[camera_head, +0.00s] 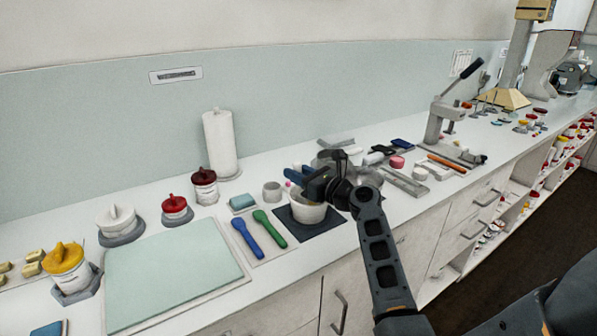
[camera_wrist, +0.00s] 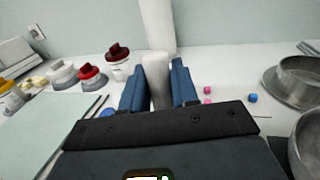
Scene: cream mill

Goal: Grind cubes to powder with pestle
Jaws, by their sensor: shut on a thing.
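My gripper (camera_head: 303,178) is at the mortar, its blue fingers pointing left in the head view. In the wrist view its fingers (camera_wrist: 158,88) are shut on a pale grey rounded pestle (camera_wrist: 157,78). The white mortar (camera_head: 303,214) stands on a dark mat (camera_head: 311,230), partly covered by my gripper; its inside is hidden. I cannot tell whether the pestle touches the mortar.
A blue spoon (camera_head: 248,238) and a green spoon (camera_head: 270,229) lie left of the mortar. A pale green mat (camera_head: 175,264), lidded jars (camera_head: 205,187) and a paper roll (camera_head: 220,145) are further left. A grey ring pot (camera_head: 272,191) is close behind; metal sieves (camera_wrist: 297,78) stand right.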

